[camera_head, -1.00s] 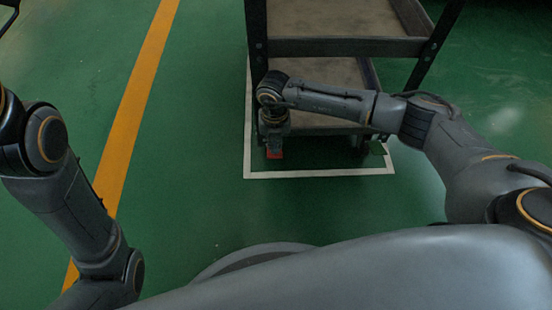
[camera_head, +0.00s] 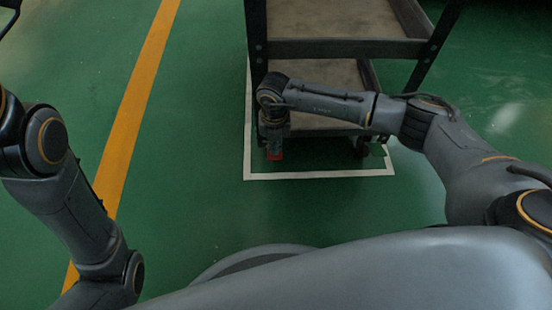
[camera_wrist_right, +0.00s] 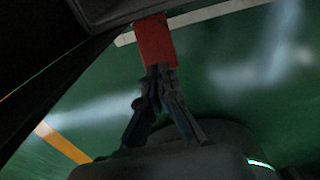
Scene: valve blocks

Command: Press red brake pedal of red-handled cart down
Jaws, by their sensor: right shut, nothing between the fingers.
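The cart (camera_head: 345,48) stands ahead of me with dark posts and shelves; its handle is out of view. The red brake pedal (camera_head: 274,154) shows at the foot of its near left post, partly hidden by my right gripper. In the right wrist view the pedal (camera_wrist_right: 154,42) is a red plate, and the fingertips of my right gripper (camera_wrist_right: 160,74) are shut and empty at its near edge. They overlap the pedal there; whether they touch it I cannot tell. My right gripper (camera_head: 275,146) points down over the pedal in the head view. My left gripper is not in view.
A white line (camera_head: 320,175) on the green floor frames the cart's near end. A yellow floor stripe (camera_head: 135,95) runs along the left. The floor between the stripe and the cart is clear. Another caster (camera_head: 361,148) sits under the cart's near right.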

